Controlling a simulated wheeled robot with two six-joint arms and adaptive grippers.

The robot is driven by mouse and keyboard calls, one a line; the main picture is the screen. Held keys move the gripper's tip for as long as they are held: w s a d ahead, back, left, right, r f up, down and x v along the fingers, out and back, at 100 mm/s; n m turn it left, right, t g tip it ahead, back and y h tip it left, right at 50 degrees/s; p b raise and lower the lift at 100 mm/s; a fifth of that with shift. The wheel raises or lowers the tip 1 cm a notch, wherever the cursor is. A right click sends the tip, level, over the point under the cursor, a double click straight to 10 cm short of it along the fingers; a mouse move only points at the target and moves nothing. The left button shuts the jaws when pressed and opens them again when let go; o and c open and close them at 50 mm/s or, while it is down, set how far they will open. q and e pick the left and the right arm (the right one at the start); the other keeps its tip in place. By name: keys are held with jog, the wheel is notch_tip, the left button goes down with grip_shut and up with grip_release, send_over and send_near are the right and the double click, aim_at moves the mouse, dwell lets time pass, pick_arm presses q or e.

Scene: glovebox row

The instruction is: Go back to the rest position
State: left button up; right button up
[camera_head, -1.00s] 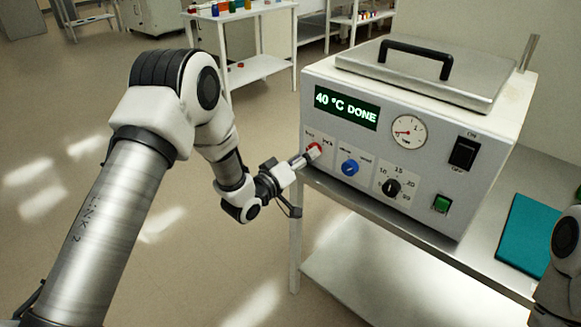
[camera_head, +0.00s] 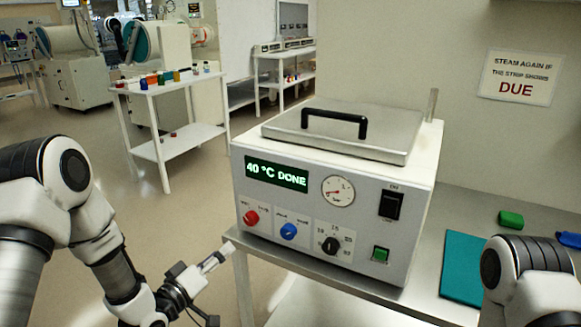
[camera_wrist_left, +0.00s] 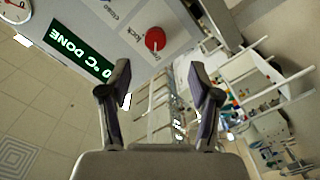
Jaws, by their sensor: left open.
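My left gripper (camera_head: 212,262) is in front of and below the left front edge of a white box machine (camera_head: 318,220), apart from it. In the left wrist view its two fingers (camera_wrist_left: 160,90) are spread with nothing between them. The machine's display (camera_head: 276,174) reads "40 °C DONE". A red knob (camera_head: 251,217) is on the panel's left, and it also shows beyond the fingers in the left wrist view (camera_wrist_left: 155,39). A blue knob (camera_head: 289,231) and a black dial (camera_head: 330,245) sit to its right. Part of my right arm shows at lower right; its gripper is out of frame.
The machine stands on a metal table (camera_head: 420,285) with a teal mat (camera_head: 462,268) and a green block (camera_head: 511,220) to the right. A wall sign (camera_head: 517,78) reads "DUE". A white cart (camera_head: 175,105) with small coloured items stands behind left. Floor between is clear.

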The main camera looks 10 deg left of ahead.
pick_arm(q)
jog(key=s+d+f+g+y+p, duration=0.1)
jog(key=s+d+f+g+p, duration=0.1)
jog(key=s+f+g+p, duration=0.3)
jog(key=s+d+f+g+y+p, duration=0.1)
jog(key=s+d+f+g+p, duration=0.1)
jog(key=s+f, duration=0.55)
jog(key=s+a+f+m+g+y, duration=0.2)
jog(key=s+f+g, duration=0.1)
jog(key=s, duration=0.7)
jog(key=s+a+f+m+g+y, duration=0.2)
jog(key=s+g, duration=0.4)
jog(key=s, duration=0.5)
jog(key=shift+s+a+f+m+g+p, duration=0.15)
jog(key=shift+a+f+m+g+p, duration=0.2)
jog(key=shift+f, duration=0.2)
pick_arm(e)
notch_tip(320, 180, up, 9)
